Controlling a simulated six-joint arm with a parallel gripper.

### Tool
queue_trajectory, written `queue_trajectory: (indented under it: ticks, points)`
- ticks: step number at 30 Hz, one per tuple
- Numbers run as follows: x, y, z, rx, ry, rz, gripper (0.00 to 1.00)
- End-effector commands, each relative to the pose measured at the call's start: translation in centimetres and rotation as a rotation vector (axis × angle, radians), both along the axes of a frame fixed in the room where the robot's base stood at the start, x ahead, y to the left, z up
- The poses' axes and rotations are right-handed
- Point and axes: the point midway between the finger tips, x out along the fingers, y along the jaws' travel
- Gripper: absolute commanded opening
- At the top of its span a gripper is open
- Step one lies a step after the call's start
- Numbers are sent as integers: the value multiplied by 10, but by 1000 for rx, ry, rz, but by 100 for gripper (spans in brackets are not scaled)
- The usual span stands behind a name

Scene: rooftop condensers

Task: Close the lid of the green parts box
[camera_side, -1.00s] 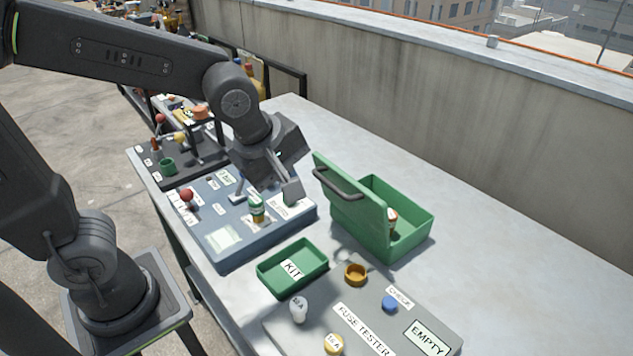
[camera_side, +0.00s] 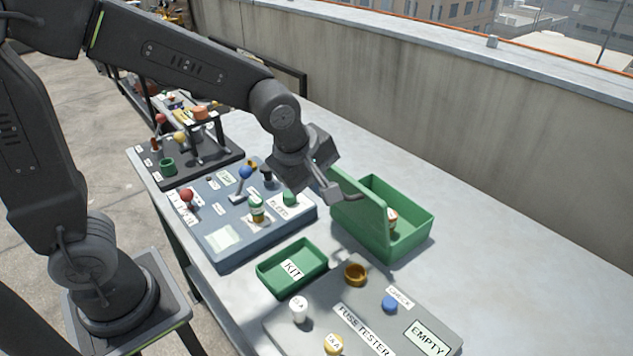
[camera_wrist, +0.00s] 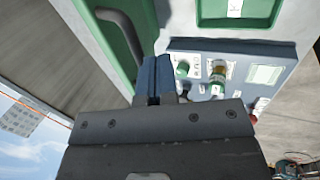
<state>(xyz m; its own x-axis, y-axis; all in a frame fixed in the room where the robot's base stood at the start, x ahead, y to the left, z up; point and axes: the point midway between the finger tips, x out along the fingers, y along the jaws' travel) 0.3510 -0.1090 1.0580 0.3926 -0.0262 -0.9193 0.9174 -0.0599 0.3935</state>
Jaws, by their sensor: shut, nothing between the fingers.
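The green parts box (camera_side: 408,234) stands on the table with its lid (camera_side: 362,215) raised upright along its left side. The box is open, and a small part with a red and white top (camera_side: 391,217) shows inside. My gripper (camera_side: 331,194) is shut and empty at the outer face of the lid, by the dark lid handle; I cannot tell whether it touches. In the wrist view the shut fingers (camera_wrist: 155,78) lie beside the dark handle (camera_wrist: 122,32) and the green lid. My gripper partly hides the lid's upper left part and handle in the side view.
A blue-grey panel (camera_side: 225,240) with levers and knobs lies left of the box. A green KIT tray (camera_side: 293,267) and a grey fuse tester (camera_side: 400,318) are in front. The table is clear right of the box, before the wall.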

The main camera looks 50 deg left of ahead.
Motion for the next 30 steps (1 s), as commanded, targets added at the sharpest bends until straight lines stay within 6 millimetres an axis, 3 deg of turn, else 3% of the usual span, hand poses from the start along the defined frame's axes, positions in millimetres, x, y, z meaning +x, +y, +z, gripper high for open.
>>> queue_trajectory:
  ticks: [11, 24, 30]
  points:
    - [25, -1, 13, 11, 142, 4, 0]
    - [88, -6, 31, 33, 501, 2, 0]
    - [118, -8, 33, 34, 531, 1, 0]
